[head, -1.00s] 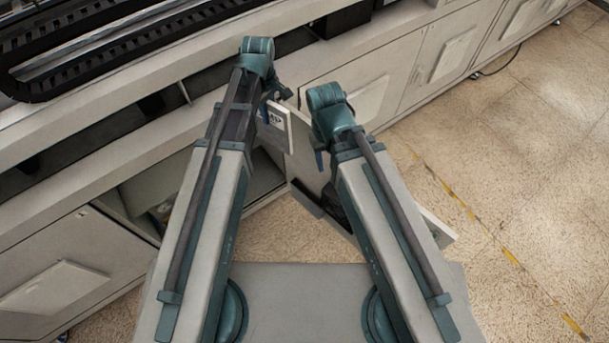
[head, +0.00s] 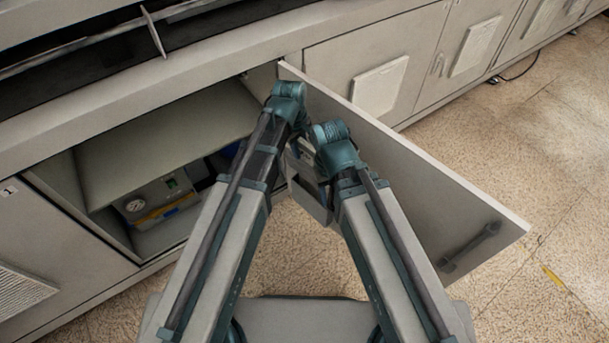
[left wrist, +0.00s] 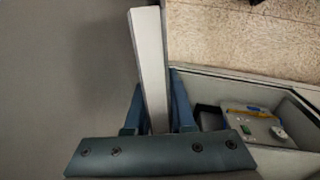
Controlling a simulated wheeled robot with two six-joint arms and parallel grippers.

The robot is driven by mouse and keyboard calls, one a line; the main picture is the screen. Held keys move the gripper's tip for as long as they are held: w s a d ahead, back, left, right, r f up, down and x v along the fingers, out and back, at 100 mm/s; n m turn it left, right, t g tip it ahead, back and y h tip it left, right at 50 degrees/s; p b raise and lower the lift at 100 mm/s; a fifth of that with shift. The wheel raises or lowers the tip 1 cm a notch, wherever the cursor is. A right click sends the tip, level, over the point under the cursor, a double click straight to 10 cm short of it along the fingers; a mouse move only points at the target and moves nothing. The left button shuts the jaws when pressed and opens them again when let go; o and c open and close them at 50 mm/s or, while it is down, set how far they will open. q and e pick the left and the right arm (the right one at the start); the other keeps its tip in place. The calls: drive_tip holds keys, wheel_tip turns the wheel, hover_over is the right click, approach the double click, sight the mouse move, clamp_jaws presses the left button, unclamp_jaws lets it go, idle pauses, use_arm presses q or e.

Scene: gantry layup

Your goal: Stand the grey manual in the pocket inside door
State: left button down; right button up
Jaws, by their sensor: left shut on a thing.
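My left gripper (left wrist: 157,112) is shut on the grey manual (left wrist: 150,62), which shows as a pale slab edge-on between the blue fingers in the left wrist view. Whether the manual touches the pocket is hidden. My right wrist is beside the left one, in front of the door; its fingers are hidden.
The open cabinet (head: 150,150) is at the left, with a gauged device (head: 160,203) inside. A dark handle (head: 470,245) is near the door's free end. Closed cabinet doors (head: 375,85) continue at the right. The speckled floor (head: 520,130) beyond the door is clear.

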use_arm(q)
drive_tip(key=b, duration=0.4)
hover_over(307, 174)
drive_tip(key=w, duration=0.1)
drive_tip(key=f, duration=0.5)
drive_tip(key=shift+a, duration=0.4)
use_arm(e)
wheel_tip(307, 174, down, 5)
drive_tip(key=shift+f, duration=0.15)
use_arm(q)
drive_tip(key=shift+p, duration=0.3)
drive_tip(key=shift+f, duration=0.15)
drive_tip(key=f+b, duration=0.5)
drive_tip(key=w+d+f+b, duration=0.1)
drive_tip(key=f+b, duration=0.2)
wheel_tip(307, 174, down, 8)
drive_tip(key=b, duration=0.8)
drive_tip(key=shift+w+d+r, duration=0.15)
drive_tip(key=shift+w+d, duration=0.2)
drive_tip(key=shift+w, duration=0.05)
use_arm(e)
wheel_tip(307, 174, down, 16)
use_arm(q)
drive_tip(key=c, duration=0.7)
unclamp_jaws()
drive_tip(key=shift+r, duration=0.1)
use_arm(e)
drive_tip(key=shift+r, duration=0.2)
